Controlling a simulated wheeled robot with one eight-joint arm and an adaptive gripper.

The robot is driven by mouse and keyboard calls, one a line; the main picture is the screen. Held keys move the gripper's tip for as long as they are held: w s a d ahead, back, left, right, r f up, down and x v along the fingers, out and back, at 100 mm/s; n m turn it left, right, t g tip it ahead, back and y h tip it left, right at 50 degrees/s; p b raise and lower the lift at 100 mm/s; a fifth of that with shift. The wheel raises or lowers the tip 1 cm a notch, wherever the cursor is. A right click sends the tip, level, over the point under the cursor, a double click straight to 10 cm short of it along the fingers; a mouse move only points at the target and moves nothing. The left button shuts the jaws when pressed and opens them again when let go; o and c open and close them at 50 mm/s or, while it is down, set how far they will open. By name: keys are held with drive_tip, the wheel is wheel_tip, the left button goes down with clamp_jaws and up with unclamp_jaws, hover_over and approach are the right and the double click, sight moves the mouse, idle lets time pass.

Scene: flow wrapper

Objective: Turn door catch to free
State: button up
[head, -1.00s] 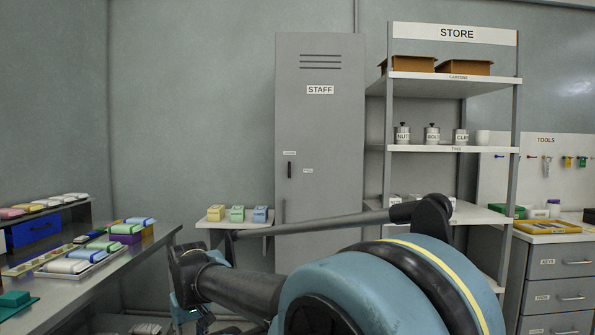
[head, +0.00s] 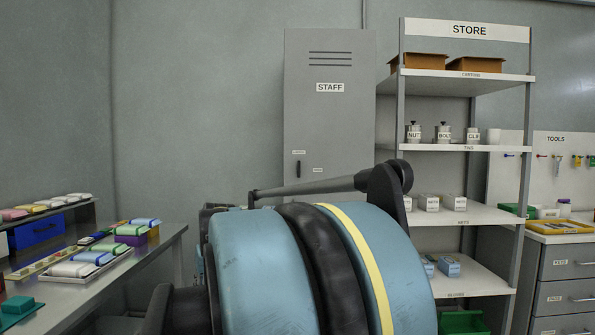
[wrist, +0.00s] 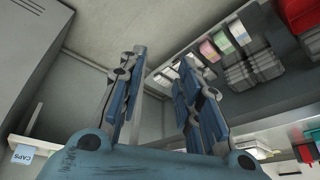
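The grey STAFF locker (head: 329,118) stands against the back wall in the head view, its door flat and closed as far as I can see. A small dark upright catch (head: 298,169) sits on its door, with one small label above it and another to its right, both too small to read surely. My arm covers the locker's lower part. My gripper (wrist: 162,58) shows in the wrist view with its two blue fingers spread open and nothing between them. It is hidden behind my arm in the head view. The catch cannot be made out in the wrist view.
The STORE rack (head: 466,148) stands right of the locker, with tins and cartons. A bench (head: 160,250) with trays of coloured packs is at the left. A tool board and drawers (head: 560,262) are at the right. In the wrist view a CAPS shelf (wrist: 34,146) is at lower left.

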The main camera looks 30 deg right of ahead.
drive_tip(key=w+d+r+m+t, duration=0.1)
drive_tip(key=w+d+r+t, duration=0.2)
drive_tip(key=w+d+r, duration=0.6)
wheel_tip(320, 180, up, 28)
drive_tip(key=f+m+t+h, duration=0.1)
drive_tip(key=m+t+h, duration=0.35)
drive_tip(key=h, duration=0.35)
hover_over(299, 167)
drive_tip(key=s+a, duration=0.9)
drive_tip(key=s, duration=0.5)
drive_tip(key=shift+g, duration=0.25)
drive_tip(key=x, duration=1.7)
drive_tip(key=shift+w+r, duration=0.15)
drive_tip(key=shift+w, duration=0.15)
clamp_jaws()
